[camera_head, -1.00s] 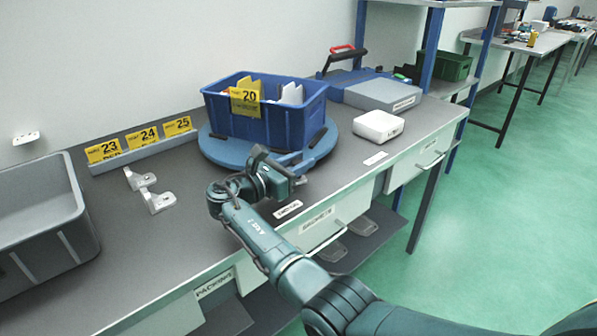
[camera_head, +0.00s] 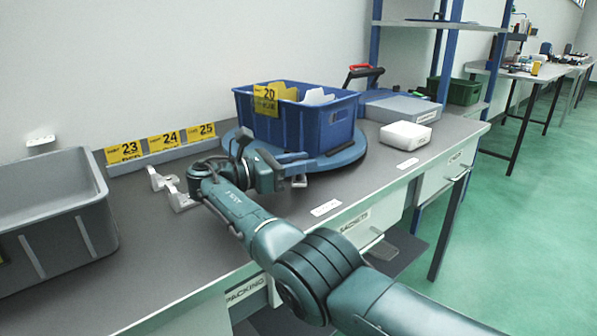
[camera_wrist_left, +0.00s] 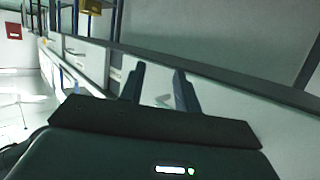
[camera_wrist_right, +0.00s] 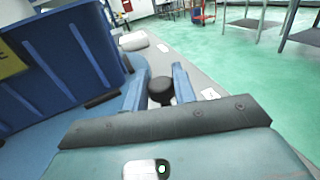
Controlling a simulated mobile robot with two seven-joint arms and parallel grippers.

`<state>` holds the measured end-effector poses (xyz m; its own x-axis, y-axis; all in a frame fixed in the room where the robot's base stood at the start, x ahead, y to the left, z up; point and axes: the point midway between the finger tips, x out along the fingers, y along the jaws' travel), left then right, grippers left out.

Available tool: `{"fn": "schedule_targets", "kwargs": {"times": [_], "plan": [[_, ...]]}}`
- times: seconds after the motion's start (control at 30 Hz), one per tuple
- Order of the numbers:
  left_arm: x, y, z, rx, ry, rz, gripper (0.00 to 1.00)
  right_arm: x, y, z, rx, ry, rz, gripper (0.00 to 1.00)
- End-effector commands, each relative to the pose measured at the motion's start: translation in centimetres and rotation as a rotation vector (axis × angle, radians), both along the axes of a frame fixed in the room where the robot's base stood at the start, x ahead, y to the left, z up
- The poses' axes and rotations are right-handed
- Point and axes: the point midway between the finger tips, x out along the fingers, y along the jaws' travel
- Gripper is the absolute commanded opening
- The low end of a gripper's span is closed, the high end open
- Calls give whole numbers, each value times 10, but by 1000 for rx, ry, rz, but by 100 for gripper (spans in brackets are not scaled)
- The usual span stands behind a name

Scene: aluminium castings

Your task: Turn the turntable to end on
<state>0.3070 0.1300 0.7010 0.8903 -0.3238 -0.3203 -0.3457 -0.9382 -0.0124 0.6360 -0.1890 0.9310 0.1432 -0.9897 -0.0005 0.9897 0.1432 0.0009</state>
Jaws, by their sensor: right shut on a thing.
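The turntable (camera_head: 345,160) is a round blue disc on the grey bench, with dark strips on its top. A blue bin (camera_head: 335,127) stands on it, with a yellow card marked 20 and white and yellow sheets inside. My right gripper (camera_head: 292,182) is low at the turntable's front-left edge. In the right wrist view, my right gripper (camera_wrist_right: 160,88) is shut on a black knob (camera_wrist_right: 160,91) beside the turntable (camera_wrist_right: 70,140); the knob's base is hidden. My left gripper (camera_wrist_left: 158,88) is open and empty in the left wrist view, away from the turntable.
A grey bin (camera_head: 50,225) stands at the left. White brackets (camera_head: 175,190) lie near a rail with cards 23, 24 and 25 (camera_head: 165,145). A white box (camera_head: 405,136) and a grey case (camera_head: 400,109) are right of the turntable.

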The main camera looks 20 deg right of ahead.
Motion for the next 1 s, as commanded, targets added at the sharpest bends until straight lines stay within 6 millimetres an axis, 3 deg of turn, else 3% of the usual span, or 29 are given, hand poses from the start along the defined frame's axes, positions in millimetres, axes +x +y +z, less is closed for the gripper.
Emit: {"fn": "schedule_targets", "kwargs": {"times": [0.4,0.43,0.6,0.67,1.0], "plan": [[0,-2,0,3,-1,-6,32,0,-1,2,-3,-2,-2,0],[1,-2,0,3,-2,-6,32,0,-1,2,-3,-2,-2,27],[1,-2,0,3,-3,-7,32,0,-1,1,-2,-2,-4,41],[1,-2,1,3,-4,-7,32,0,-1,1,-2,-1,-4,46],[1,-2,6,-2,-7,-5,32,0,0,9,-2,-2,-5,47]]}}
